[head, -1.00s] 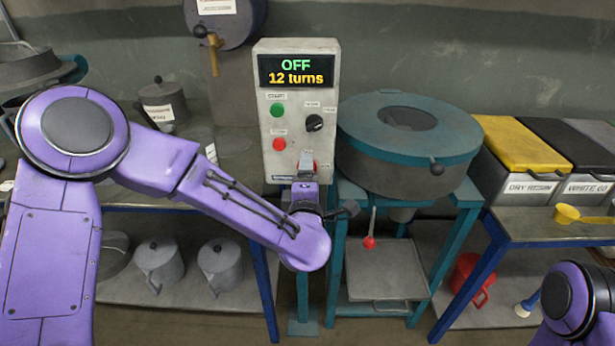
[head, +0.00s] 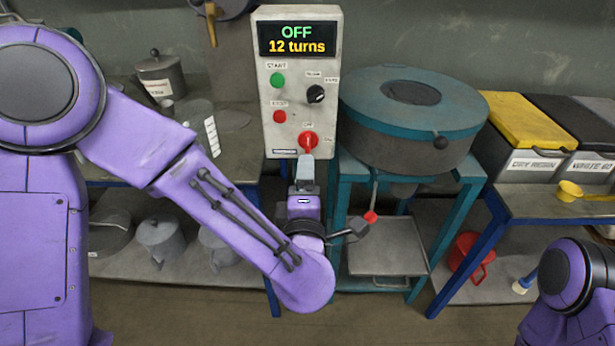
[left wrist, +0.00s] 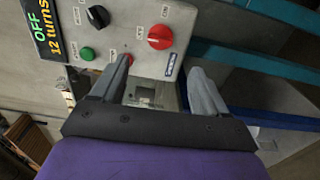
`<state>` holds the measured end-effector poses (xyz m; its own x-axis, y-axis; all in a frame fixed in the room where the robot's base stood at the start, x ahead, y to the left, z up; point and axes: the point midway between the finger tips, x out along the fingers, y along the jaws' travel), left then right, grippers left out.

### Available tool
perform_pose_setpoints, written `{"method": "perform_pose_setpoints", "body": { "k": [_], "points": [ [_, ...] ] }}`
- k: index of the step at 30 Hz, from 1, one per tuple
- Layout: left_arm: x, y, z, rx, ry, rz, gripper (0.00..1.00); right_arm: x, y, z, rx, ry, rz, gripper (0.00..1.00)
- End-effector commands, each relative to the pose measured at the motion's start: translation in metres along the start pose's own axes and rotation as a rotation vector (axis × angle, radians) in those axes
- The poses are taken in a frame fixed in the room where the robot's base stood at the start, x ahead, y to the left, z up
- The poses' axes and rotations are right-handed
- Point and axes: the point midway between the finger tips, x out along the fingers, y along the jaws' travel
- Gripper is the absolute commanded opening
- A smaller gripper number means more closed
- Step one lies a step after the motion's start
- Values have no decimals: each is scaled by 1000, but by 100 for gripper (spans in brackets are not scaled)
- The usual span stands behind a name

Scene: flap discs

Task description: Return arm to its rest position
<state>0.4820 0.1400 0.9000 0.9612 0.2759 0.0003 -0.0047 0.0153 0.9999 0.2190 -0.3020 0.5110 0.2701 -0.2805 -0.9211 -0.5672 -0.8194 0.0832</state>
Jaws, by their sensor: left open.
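My left arm (head: 230,210) reaches from the left across the head view to the front of the grey control box (head: 293,110). My left gripper (head: 306,162) is at the box's lower edge, just below the red rotary knob (head: 308,141). In the left wrist view its two fingers (left wrist: 162,85) are spread with nothing between them; the knob (left wrist: 160,37) lies beyond them, apart. The display (head: 298,39) reads "OFF" and "12 turns". My right arm (head: 577,280) shows at the lower right; its gripper is out of view.
A round teal-lidded machine (head: 412,115) on a teal stand (head: 343,215), with a red-knobbed lever (head: 370,217), stands right of the box. Bins with yellow (head: 528,120) and black lids sit on the right bench.

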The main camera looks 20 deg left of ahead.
Motion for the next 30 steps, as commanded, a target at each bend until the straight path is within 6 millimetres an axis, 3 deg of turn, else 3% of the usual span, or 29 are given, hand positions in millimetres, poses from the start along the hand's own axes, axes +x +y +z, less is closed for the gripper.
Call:
{"method": "perform_pose_setpoints", "body": {
  "k": [8,11,14,15,17,18,21,25,27,30],
  "points": [
    [0,0,1,14,-6,-2,74,0,0,0,0,0,0,0],
    [0,-9,17,135,-100,-31,74,0,0,0,0,0,0,0],
    [6,-72,6,455,-230,-176,74,-8,1,-3,0,0,0,0],
    [2,-106,-7,571,-277,-260,74,-12,1,-5,0,0,0,0],
    [-11,-155,-30,720,-343,-389,74,-18,2,-7,0,0,0,0],
    [-23,-185,-48,805,-385,-474,74,-22,2,-9,0,0,0,0],
    [-65,-248,-100,987,-486,-688,74,-32,3,-13,0,0,0,0],
    [-130,-299,-172,1152,-580,-941,74,-44,4,-18,0,0,0,0],
    [-160,-312,-204,1205,-598,-1041,74,-49,4,-20,0,0,0,0],
    [-192,-322,-231,1250,-617,-1130,74,-53,5,-22,0,0,0,0]
  ]
}}
